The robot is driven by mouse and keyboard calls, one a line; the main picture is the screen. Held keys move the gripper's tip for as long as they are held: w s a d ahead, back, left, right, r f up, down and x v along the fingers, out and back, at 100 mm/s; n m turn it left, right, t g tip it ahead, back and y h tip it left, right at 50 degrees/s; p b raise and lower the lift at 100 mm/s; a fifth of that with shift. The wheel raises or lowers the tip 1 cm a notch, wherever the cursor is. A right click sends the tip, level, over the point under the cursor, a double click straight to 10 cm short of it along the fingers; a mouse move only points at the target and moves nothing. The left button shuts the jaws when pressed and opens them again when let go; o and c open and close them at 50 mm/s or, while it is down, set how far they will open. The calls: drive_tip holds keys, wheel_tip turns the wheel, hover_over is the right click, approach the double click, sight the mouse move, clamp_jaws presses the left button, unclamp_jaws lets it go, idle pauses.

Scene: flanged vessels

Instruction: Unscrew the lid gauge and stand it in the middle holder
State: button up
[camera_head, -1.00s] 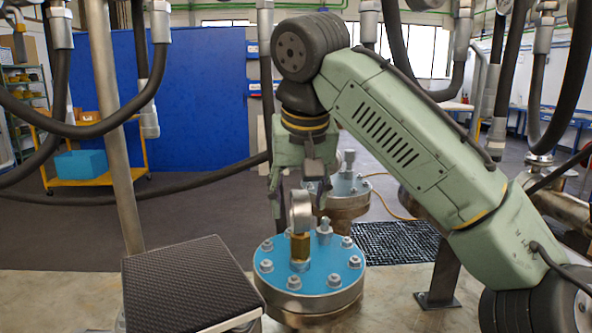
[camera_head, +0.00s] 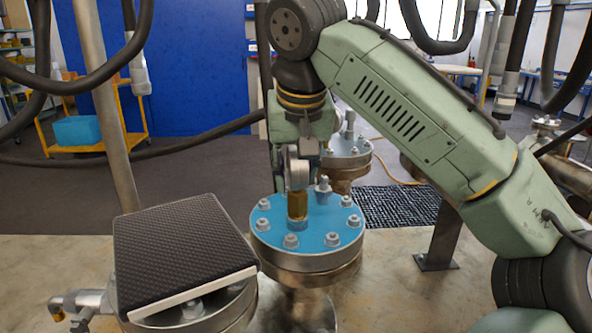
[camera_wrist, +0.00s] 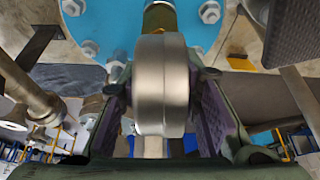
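The lid gauge (camera_head: 298,174) stands upright on the blue flanged lid (camera_head: 325,240), with a round metal body on a brass stem. In the wrist view the gauge (camera_wrist: 162,85) fills the middle, edge-on. My gripper (camera_head: 300,160) points down over the gauge. In the wrist view my gripper (camera_wrist: 162,100) has one finger on each side of the gauge; the fingers look apart and not clamped on it. The gauge's far side is hidden. I cannot make out a middle holder in these views.
A vessel with a black textured pad (camera_head: 183,248) stands close on the left. Bolts and a small fitting (camera_head: 323,187) ring the lid. Hoses hang overhead, and a metal post (camera_head: 108,110) rises at left.

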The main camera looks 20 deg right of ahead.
clamp_jaws()
drive_tip(key=n, duration=0.1)
drive_tip(key=n+y, duration=0.1)
drive_tip(key=n, duration=0.1)
drive_tip(key=shift+a, duration=0.25)
drive_tip(key=n+y, duration=0.1)
drive_tip(key=n, duration=0.2)
drive_tip(key=n+g+y, duration=0.1)
drive_tip(key=n, duration=0.1)
drive_tip(key=shift+s+a+n, duration=0.15)
drive_tip(key=shift+a+n, duration=0.05)
drive_tip(key=shift+n, duration=0.2)
drive_tip(key=n, duration=0.2)
drive_tip(key=n+g+y, duration=0.1)
drive_tip(key=n, duration=0.1)
drive_tip(key=n+g, duration=0.1)
drive_tip(key=n, duration=0.1)
drive_tip(key=shift+s+a+r+n+y, duration=0.1)
drive_tip(key=shift+s+a+n+y, duration=0.1)
drive_tip(key=shift+s+n+y, duration=0.15)
drive_tip(key=n, duration=0.1)
drive_tip(key=n+g, duration=0.1)
drive_tip(key=n, duration=0.1)
drive_tip(key=n+g, duration=0.1)
drive_tip(key=n, duration=0.1)
drive_tip(key=shift+s+a+y, duration=0.1)
drive_tip(key=shift+s+y, duration=0.15)
